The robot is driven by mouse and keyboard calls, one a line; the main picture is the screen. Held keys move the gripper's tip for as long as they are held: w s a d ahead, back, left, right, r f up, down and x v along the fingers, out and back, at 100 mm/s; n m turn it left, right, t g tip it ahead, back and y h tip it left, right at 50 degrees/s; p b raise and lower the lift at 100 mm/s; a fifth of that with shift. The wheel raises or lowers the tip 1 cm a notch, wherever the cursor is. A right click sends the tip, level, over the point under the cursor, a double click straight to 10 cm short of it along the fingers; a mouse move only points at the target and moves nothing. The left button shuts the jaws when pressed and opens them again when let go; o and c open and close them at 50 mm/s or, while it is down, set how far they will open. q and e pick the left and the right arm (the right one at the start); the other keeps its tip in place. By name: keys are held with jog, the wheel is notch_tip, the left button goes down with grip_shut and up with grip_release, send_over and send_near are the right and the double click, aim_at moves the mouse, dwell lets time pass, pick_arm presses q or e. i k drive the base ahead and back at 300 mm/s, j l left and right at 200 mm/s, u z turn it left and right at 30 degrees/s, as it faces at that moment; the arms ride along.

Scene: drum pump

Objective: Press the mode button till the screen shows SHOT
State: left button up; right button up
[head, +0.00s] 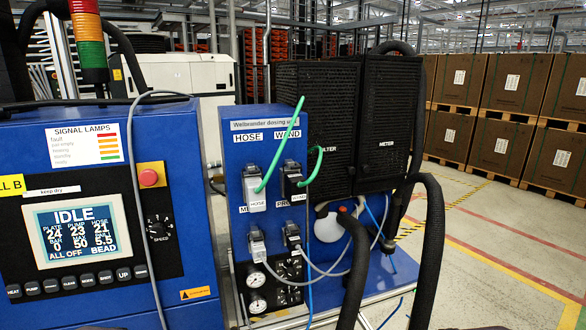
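The screen (74,231) is on the blue control cabinet at the left. It reads IDLE on top, with PLATE 24, PUMP 23 and HOSE 21 below, then BAR 0, 50 and 5.5. Its bottom line reads ALL OFF and BEAD. A row of small dark buttons runs under the screen. One of them, the mode button (87,279), seems to be labelled MODE, but the lettering is very small. Another button (123,273) reads UP.
A red push button (148,178) and a black speed knob (158,230) sit right of the screen. A grey cable (134,190) hangs down the cabinet front. A blue dosing unit (237,180) with plugs and thick black hoses (430,240) stands to the right. Open floor lies farther right.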

aim_at(89, 280)
jog(key=u, duration=1.55)
